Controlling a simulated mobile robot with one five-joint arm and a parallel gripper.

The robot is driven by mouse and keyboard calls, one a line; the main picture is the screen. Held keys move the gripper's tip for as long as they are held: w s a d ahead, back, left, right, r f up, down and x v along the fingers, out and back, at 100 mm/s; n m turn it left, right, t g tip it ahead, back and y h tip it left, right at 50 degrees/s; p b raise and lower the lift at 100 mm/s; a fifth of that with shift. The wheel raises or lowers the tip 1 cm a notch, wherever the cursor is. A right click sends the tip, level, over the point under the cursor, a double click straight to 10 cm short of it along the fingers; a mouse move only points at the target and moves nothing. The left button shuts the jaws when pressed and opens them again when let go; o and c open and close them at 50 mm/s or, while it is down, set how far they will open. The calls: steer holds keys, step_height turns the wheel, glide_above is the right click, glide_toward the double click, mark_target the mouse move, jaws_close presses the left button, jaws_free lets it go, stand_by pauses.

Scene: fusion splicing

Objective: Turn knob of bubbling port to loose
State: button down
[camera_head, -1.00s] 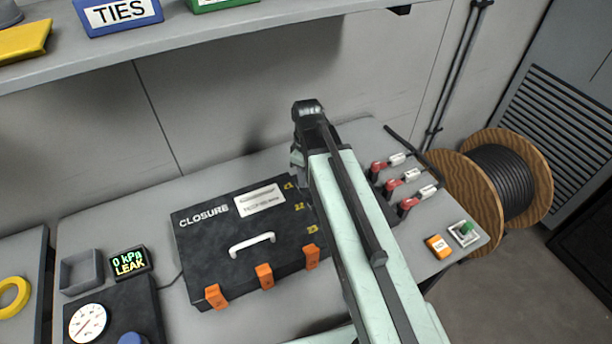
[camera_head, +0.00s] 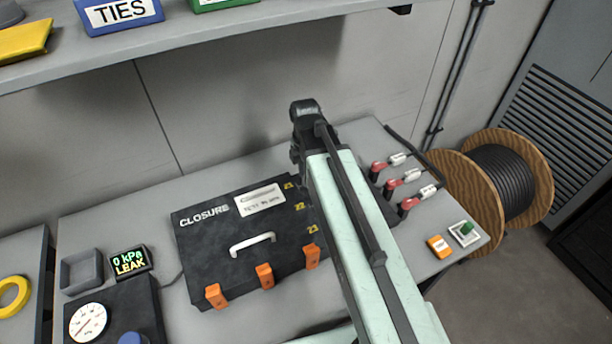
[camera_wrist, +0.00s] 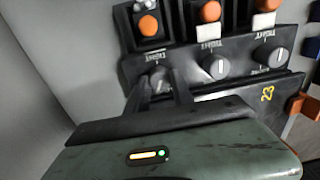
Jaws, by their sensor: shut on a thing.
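In the wrist view, a row of dark round knobs runs along the closure box, with inverted TIGHT labels beside them. The leftmost knob (camera_wrist: 158,79) sits between the fingers of my gripper (camera_wrist: 162,88), which is shut on it. Its face is partly covered by the fingers. The middle knob (camera_wrist: 217,66) and the right knob (camera_wrist: 272,55) are clear of the fingers. No bubbles can be made out at any port. In the head view, my arm hides the knobs on the far right side of the closure box (camera_head: 205,240).
Orange caps (camera_wrist: 148,25) stand behind the knobs. The closure box has a white handle (camera_head: 252,244) and orange latches (camera_head: 265,276). A display (camera_head: 130,263) reads 0 kPa LEAK beside a gauge (camera_head: 89,322). Red-handled fittings (camera_head: 379,166) and a cable reel (camera_head: 480,200) are right of my arm.

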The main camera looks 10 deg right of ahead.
steer(key=n, duration=0.5)
stand_by(0.6)
steer(key=c, duration=1.1)
jaws_free()
step_height(320, 180, up, 8)
steer(key=p, duration=0.8)
steer(key=shift+a, duration=0.1)
steer(key=shift+f, duration=0.1)
